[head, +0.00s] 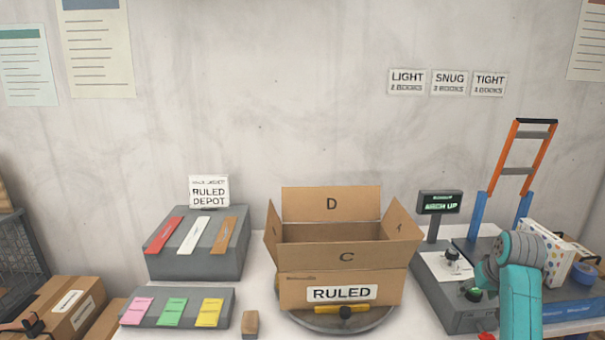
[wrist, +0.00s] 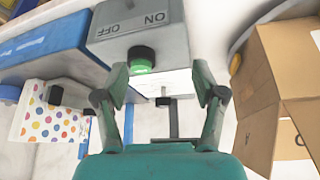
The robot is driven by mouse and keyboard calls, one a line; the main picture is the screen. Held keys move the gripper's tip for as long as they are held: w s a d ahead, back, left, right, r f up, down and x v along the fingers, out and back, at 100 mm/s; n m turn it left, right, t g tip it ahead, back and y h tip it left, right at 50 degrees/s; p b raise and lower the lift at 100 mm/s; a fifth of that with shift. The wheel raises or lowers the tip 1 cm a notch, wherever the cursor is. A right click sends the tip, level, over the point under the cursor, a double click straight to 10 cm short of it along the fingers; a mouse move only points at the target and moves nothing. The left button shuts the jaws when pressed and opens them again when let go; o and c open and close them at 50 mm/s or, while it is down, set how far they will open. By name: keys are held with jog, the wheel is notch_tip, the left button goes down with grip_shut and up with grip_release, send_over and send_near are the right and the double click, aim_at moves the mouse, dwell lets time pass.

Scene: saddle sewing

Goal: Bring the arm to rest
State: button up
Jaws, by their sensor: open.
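My teal arm (head: 520,300) stands at the right of the head view, in front of the grey control console (head: 460,318). In the wrist view my gripper (wrist: 162,88) has its two fingers spread wide, with nothing held between them. Beyond the fingers are the console's ON/OFF face (wrist: 140,25) and a green-faced knob (wrist: 140,62). In the head view the arm hides part of the console's right side, and the fingertips are hard to make out.
An open cardboard box (head: 340,257) marked RULED sits on a round turntable (head: 377,321), left of the console. A small display (head: 440,203), a blue-and-orange frame (head: 516,170) and a dotted box (head: 546,250) stand close to the arm. Strip racks (head: 178,262) are farther left.

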jog(key=s+a+f+t, duration=0.1)
jog(key=s+a+f, duration=0.1)
jog(key=f, duration=0.4)
jog(key=s+a+f, duration=0.1)
jog(key=a+f, duration=0.2)
jog(key=f, duration=0.3)
jog(key=s+a+f+t, duration=0.2)
jog(key=s+a+f, duration=0.4)
jog(key=s+f, duration=0.3)
jog(key=s+a+f+t, duration=0.1)
jog(key=s+a+f, duration=0.6)
jog(key=s, duration=0.5)
jog(key=s+a+n+t, duration=0.15)
jog(key=s+a, duration=0.25)
jog(key=s, duration=0.7)
jog(key=s+a+r+t, duration=0.2)
jog(key=s+r, duration=0.7)
jog(key=s, duration=0.2)
jog(key=s+a+r+t+y, duration=0.1)
jog(key=s+a+r+t, duration=0.1)
jog(key=s+r, duration=0.7)
jog(key=s+n, duration=0.1)
jog(key=s, duration=0.1)
jog(key=shift+s+r, duration=0.2)
jog(key=shift+s, duration=0.1)
jog(key=shift+a, duration=0.1)
